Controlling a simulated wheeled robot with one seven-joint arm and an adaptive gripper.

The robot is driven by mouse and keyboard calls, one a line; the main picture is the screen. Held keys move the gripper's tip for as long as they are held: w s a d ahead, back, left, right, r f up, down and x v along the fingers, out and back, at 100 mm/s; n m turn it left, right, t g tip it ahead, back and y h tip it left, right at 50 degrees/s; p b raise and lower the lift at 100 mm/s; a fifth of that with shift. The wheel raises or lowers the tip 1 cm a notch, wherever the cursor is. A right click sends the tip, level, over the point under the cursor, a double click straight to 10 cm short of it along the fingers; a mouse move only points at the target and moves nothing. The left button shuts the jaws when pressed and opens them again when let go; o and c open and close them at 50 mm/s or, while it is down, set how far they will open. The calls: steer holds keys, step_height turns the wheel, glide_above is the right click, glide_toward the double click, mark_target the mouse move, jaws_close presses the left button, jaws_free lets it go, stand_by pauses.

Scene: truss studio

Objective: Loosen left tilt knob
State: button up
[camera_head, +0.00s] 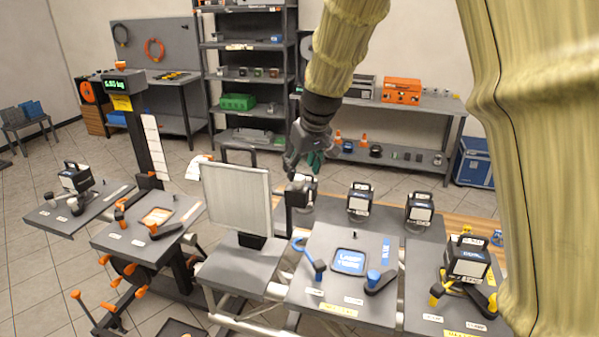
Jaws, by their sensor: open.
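A white flat panel (238,198) in a thin frame stands upright on a grey stand, with a dark handle loop above it. A dark block (297,196) sits at its right edge; it may be a tilt knob or its bracket, but it is too small to tell. No knob at the panel's left edge can be made out. My gripper (303,164) hangs from above, just right of the panel's top right corner. It is open with nothing seen between its fingers. It overlaps a lamp behind in the picture; I cannot tell whether it touches anything.
Grey stations with blue (349,262), orange (157,216) and yellow (491,302) fittings flank the panel. Several small boxy lamps stand around, such as one at the right (468,258). A scale column (145,130) rises left.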

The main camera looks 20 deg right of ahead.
mark_target(298, 177)
steer(key=shift+p+x, duration=0.45)
steer(key=shift+x, duration=1.5)
steer(key=c, duration=1)
